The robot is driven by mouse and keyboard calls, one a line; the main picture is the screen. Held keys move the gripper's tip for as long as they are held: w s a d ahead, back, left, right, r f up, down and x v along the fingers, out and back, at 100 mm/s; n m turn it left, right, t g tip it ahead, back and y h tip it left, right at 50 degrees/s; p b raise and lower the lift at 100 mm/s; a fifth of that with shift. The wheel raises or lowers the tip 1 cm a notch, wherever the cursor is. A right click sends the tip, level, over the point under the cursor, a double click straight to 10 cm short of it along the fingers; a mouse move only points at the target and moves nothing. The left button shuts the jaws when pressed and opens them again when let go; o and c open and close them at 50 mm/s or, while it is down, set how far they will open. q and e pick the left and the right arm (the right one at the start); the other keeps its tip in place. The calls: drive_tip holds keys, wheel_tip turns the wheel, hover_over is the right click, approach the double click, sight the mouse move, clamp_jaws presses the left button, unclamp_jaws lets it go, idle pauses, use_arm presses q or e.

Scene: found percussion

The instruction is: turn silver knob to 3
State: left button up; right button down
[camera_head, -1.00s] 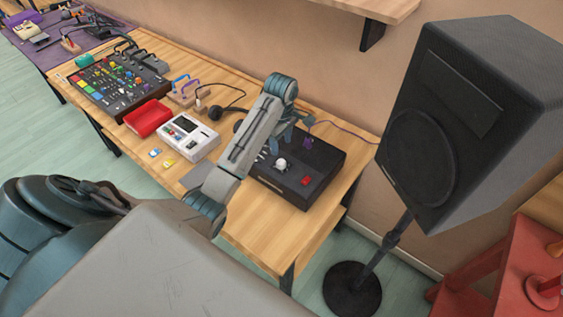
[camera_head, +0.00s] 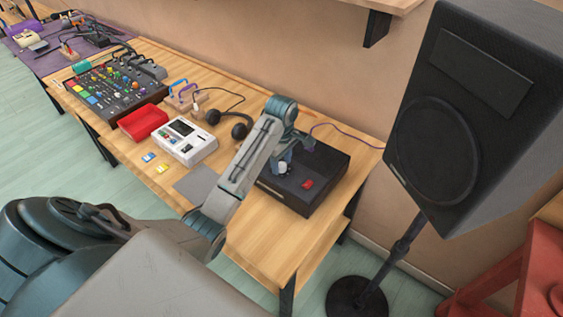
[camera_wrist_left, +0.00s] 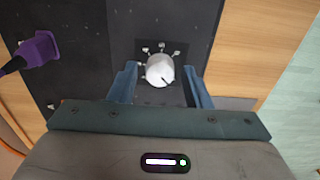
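The silver knob (camera_wrist_left: 161,70) stands on top of the black box (camera_head: 325,185) on the wooden table. It is round and pale with a dark pointer line toward its lower right in the left wrist view. Several small metal studs ring its far side. My left gripper (camera_wrist_left: 160,82) is open, with one finger on each side of the knob; gaps show between fingers and knob. In the head view the left gripper (camera_head: 284,168) is over the box, and the knob (camera_head: 283,169) is partly hidden by it. No number marks are readable. My right gripper is not in view.
A red button (camera_head: 307,184) is on the box. A purple plug (camera_wrist_left: 38,50) with a cable joins the box. A large speaker (camera_head: 440,150) stands at right.

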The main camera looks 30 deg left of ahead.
use_arm(q)
drive_tip(key=c, duration=0.8)
drive_tip(key=shift+o, duration=0.2)
drive_tip(key=shift+r+m+p, duration=0.15)
drive_tip(key=shift+m+p, duration=0.25)
drive_tip(key=shift+p, duration=0.4)
drive_tip(key=m+p, duration=0.6)
drive_tip(key=p, duration=0.2)
drive_tip(key=shift+m, duration=0.3)
drive_tip(key=shift+m+p, duration=0.7)
drive_tip(key=shift+m, duration=0.2)
drive_tip(key=m, duration=0.2)
drive_tip(key=shift+f+m, duration=0.2)
drive_tip(key=shift+m, duration=0.2)
drive_tip(key=m, duration=1.1)
drive_tip(key=shift+m, duration=1.9)
